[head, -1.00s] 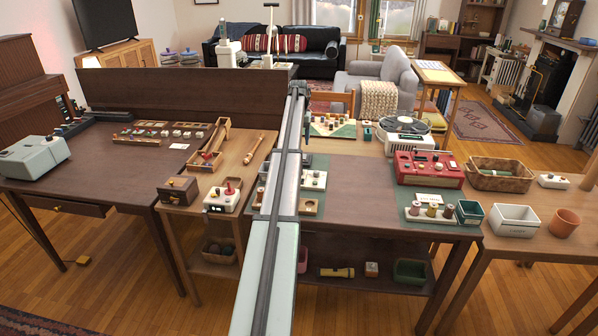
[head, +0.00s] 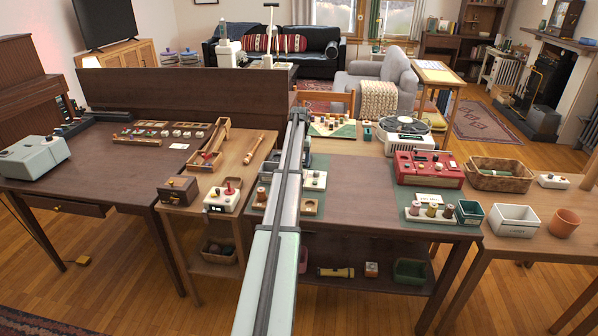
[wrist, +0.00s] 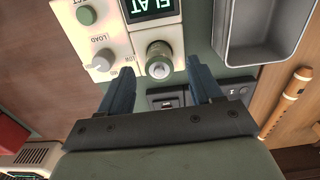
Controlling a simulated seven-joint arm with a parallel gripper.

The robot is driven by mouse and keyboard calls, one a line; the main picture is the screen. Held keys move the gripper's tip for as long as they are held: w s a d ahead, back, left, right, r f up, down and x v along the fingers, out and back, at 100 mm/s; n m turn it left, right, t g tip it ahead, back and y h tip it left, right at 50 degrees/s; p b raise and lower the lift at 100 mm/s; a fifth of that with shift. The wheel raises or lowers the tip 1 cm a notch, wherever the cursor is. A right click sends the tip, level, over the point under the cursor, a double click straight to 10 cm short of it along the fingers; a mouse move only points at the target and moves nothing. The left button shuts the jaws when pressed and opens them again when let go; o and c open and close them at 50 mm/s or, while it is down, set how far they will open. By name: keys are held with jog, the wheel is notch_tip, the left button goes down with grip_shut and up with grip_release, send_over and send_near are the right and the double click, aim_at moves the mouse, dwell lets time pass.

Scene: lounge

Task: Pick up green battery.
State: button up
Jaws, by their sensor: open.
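The green battery (wrist: 158,58) shows in the wrist view as a short dull-green cylinder with a pale metal tip, seen nearly end-on. It stands on a cream tester (wrist: 125,45) with a dark display reading FLAT, a LOAD knob and a round green button. My gripper (wrist: 160,72) is open, with one dark blue finger on each side of the battery. Gaps show between the fingers and the battery, and I see no contact. How deep the fingertips reach along it is hard to tell. In the head view my arm hides the gripper and the battery.
A grey metal tray (wrist: 262,62) lies close by the right finger in the wrist view. A small black device (wrist: 168,100) lies beyond the fingers, and a wooden flute (wrist: 286,103) is at right. In the head view, the middle of the dark table (head: 357,190) is clear.

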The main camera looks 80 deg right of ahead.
notch_tip(320, 180, down, 3)
jog(key=shift+f, duration=0.2)
grip_shut()
dwell(0.6)
